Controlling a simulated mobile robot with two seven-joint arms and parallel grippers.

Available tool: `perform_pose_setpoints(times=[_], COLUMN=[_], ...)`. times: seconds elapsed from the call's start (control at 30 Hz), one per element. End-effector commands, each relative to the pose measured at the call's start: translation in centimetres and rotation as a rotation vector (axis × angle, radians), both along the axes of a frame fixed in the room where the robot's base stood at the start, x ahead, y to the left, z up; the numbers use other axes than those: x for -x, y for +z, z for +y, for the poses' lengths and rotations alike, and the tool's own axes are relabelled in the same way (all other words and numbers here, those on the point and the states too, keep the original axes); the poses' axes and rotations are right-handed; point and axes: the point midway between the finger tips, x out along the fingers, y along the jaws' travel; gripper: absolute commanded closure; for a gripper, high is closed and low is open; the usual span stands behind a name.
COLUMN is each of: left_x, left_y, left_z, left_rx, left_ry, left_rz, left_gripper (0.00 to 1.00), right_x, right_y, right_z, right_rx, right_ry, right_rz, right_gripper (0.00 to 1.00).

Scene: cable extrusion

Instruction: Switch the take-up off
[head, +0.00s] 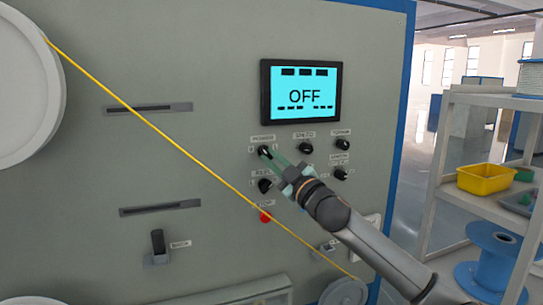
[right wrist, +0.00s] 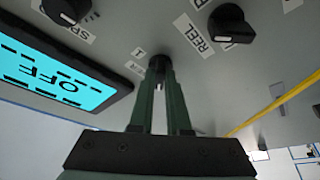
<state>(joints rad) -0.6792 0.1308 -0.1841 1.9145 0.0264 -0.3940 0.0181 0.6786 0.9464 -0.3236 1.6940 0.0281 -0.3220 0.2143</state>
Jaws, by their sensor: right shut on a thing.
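The take-up's grey panel (head: 215,75) carries a screen (head: 302,92) that reads OFF; the screen also shows, upside down, in the right wrist view (right wrist: 62,78). My right gripper (head: 273,155) reaches in from the lower right and is shut on the small black power knob (head: 264,149) below the screen's left part. In the right wrist view its two green fingers (right wrist: 160,82) close around the dark knob (right wrist: 159,62), partly hiding it. My left gripper is not in view.
Other black knobs (head: 305,147) sit close by, and a red stop button (head: 265,216) is below. A yellow cable (head: 150,123) runs diagonally across the panel from the reel (head: 25,85). A shelf (head: 490,101) with a yellow bin (head: 485,179) stands at right.

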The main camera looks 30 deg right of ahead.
Motion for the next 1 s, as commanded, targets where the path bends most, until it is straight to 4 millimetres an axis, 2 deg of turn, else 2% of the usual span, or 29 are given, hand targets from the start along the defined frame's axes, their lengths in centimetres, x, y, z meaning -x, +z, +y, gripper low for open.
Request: perform_pose_setpoints(times=[0.27, 0.73, 0.77, 1.0], left_x=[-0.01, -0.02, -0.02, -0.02], left_y=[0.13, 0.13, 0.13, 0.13], left_z=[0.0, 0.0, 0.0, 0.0], left_rx=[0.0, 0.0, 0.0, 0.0], left_ry=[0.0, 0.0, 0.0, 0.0], left_rz=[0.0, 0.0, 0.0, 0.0], left_gripper=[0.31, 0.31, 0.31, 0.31], right_x=[0.01, 0.01, 0.01, 0.01], right_y=[0.1, 0.11, 0.12, 0.11], right_z=[-0.11, -0.1, -0.1, -0.09], right_rx=[0.077, 0.09, 0.09, 0.088], right_ry=[-0.001, -0.002, -0.002, -0.001], right_rz=[0.018, 0.02, 0.02, 0.02], right_gripper=[1.0, 1.0, 0.84, 0.57])
